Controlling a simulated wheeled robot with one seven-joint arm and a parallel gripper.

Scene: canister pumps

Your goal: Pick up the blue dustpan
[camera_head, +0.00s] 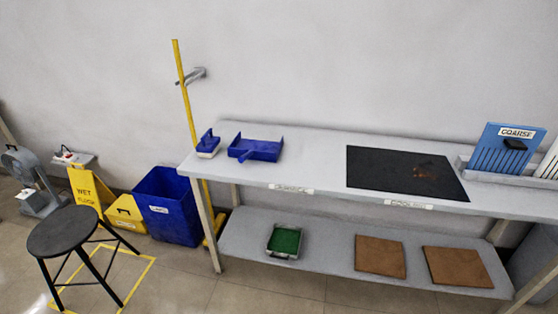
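The blue dustpan (255,149) lies on the left part of the grey table top (315,155). It is a shallow blue tray with a short handle that points toward the front edge. A blue brush with a pale underside (208,145) sits just left of it, apart from it. My gripper is not in view.
A black mat (400,172) lies on the table's middle right, and a rack (478,172) with a blue board stands at the right. A yellow pole (184,95) rises by the table's left end. A black stool (62,232), a blue bin (168,205) and a yellow wet-floor sign (86,188) stand left.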

